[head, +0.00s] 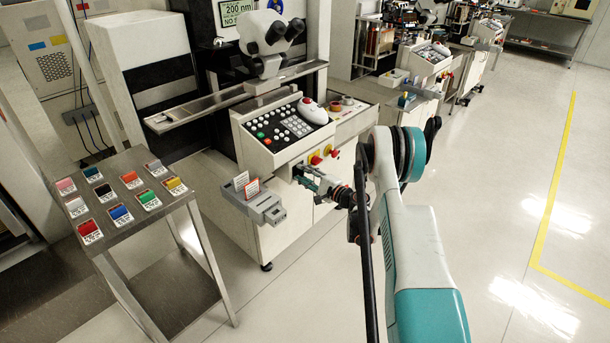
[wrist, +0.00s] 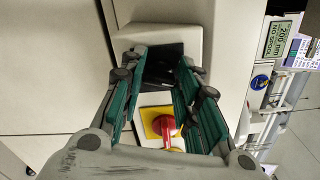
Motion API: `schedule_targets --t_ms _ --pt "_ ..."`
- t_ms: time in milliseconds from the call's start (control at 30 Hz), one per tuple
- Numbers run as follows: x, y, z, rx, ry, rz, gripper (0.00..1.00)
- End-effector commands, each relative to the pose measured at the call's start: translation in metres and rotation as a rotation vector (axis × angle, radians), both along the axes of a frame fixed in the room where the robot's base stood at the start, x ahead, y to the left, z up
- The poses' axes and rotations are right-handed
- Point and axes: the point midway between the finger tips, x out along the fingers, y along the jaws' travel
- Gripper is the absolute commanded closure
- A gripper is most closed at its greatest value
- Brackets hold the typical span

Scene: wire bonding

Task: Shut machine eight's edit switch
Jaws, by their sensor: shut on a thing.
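Machine eight appears to be the near bonding machine (head: 252,155), with a keypad console and a microscope. My gripper (head: 300,172) reaches the console's front face from the right, left of the red knobs. In the wrist view, my gripper (wrist: 162,72) has its green-lined fingers on either side of a dark switch block (wrist: 163,62) on the pale front panel, and is shut on it. I take this block for the edit switch. Its label and lever position cannot be made out.
A red knob on a yellow plate (wrist: 163,124) sits close by, between the fingers' lower parts. A grey card holder (head: 266,208) juts out below the console. A metal stand with coloured cards (head: 130,215) is at left. The floor (head: 500,220) at right is clear.

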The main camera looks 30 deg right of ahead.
Motion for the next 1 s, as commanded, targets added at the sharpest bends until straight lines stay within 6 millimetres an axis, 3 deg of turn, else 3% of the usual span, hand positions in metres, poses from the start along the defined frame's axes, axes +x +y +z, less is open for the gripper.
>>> schedule_targets --t_ms 500,1000 --pt "-0.0008 0.001 -0.0023 -0.292 -0.104 0.002 0.94" --pt "-0.001 0.0012 -0.0029 -0.337 -0.121 0.002 0.94"
